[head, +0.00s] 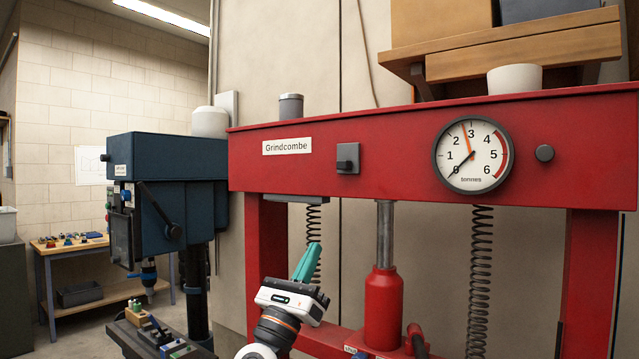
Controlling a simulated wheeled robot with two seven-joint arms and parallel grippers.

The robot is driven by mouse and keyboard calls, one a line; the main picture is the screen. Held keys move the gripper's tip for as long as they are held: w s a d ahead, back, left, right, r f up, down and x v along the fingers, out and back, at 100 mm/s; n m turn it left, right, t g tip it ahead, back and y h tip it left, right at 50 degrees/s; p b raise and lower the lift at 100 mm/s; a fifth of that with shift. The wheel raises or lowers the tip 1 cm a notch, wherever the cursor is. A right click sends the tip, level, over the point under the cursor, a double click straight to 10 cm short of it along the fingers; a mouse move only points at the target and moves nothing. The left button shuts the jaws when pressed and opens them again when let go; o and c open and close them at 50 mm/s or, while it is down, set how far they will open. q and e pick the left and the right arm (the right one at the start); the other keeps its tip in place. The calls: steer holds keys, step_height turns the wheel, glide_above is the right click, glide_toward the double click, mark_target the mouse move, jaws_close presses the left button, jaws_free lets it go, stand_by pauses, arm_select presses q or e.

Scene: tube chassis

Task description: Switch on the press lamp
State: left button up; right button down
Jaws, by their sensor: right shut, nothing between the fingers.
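A red press (400,130) labelled Grindcombe fills the right half of the head view. A grey square plate with a dark switch (347,158) sits on its crossbeam, between the nameplate and the dial. A round dark knob (544,153) is right of the dial. A thin grey fixture (297,198) hangs under the beam at the left; I cannot tell whether it is the lamp, and I see no clear glow. My right gripper (314,247) has teal fingers pointing up, shut and empty, below the crossbeam and below-left of the switch, apart from it. My left gripper is out of view.
Coil springs (481,270) and a red jack (382,305) stand inside the press frame. A dial gauge (472,154) is on the beam. A blue drill press (165,195) stands to the left. A wooden shelf (520,55) overhangs the top right.

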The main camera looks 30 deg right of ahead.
steer(key=shift+s+d+r+m+g, duration=0.25)
steer(key=shift+s+r+m+g, duration=0.3)
steer(key=shift+r+m+g, duration=0.35)
steer(key=shift+f, duration=0.15)
steer(key=p, duration=0.8)
glide_toward(344, 165)
steer(key=w+d, duration=0.1)
steer(key=d, duration=0.1)
steer(key=w+d+r, duration=0.1)
steer(key=d, duration=0.1)
steer(key=w+d+r, duration=0.1)
steer(key=shift+d+r, duration=0.1)
steer(key=shift+d, duration=0.3)
steer(key=shift+a+r, duration=0.15)
steer(key=shift+r, duration=0.2)
steer(key=shift+f, duration=0.1)
